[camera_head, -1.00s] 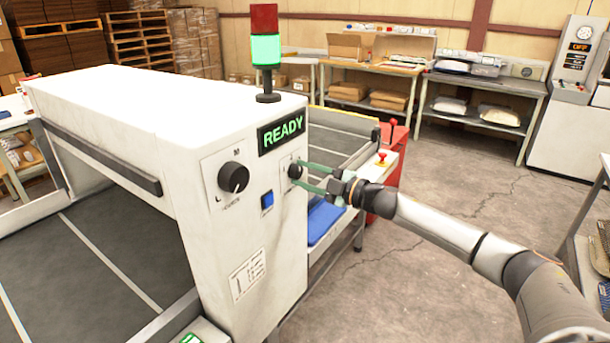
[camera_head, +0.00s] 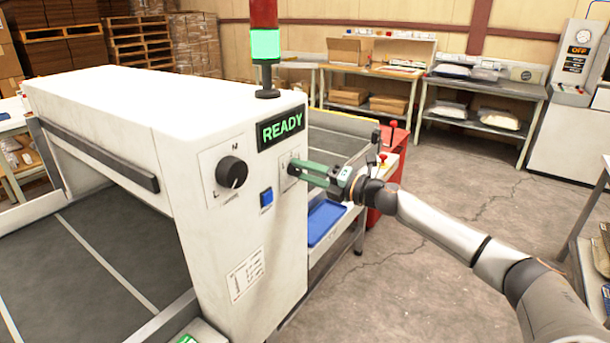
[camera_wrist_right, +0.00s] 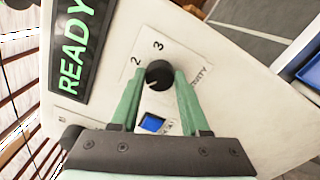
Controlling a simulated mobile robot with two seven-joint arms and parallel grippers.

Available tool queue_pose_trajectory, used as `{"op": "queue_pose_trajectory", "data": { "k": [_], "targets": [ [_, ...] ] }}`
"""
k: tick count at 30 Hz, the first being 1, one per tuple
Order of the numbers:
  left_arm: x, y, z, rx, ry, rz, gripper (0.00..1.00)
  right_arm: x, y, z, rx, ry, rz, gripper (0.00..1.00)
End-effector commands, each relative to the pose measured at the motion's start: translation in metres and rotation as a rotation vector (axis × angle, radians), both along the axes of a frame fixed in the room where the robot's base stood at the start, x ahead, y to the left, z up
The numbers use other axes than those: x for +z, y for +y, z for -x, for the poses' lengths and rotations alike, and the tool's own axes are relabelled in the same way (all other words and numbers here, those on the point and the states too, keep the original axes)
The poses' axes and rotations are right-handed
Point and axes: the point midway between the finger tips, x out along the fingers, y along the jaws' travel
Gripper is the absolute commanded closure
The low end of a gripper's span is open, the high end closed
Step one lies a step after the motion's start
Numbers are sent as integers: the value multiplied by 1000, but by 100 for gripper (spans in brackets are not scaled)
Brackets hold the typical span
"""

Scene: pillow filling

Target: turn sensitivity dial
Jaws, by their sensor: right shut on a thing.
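The sensitivity dial (camera_wrist_right: 159,72) is a small black round knob on a white panel, with the numbers 2 and 3 and part of a label around it in the right wrist view. My right gripper (camera_wrist_right: 158,80) is shut on the dial, one green finger on each side of it. My left gripper is not in view.
A larger black dial (camera_head: 231,172) and a blue button (camera_head: 267,198) sit left of the gripper on the white machine (camera_head: 215,265). A READY display (camera_head: 281,131) is above, under a lit green lamp (camera_head: 265,46). A blue tray (camera_head: 325,221) is behind the gripper.

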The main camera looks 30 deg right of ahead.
Motion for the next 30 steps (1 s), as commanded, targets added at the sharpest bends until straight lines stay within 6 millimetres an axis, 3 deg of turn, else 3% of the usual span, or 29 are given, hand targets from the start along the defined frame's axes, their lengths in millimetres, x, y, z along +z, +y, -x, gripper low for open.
{"op": "queue_pose_trajectory", "data": {
  "k": [10,26,27,30],
  "targets": [
    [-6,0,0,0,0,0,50,-1,1,0,1,-48,120,100],
    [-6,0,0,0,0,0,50,-1,1,0,2,-55,139,100],
    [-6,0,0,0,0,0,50,-1,1,0,2,-55,140,50],
    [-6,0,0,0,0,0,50,-1,0,0,1,-55,138,38]
  ]
}}
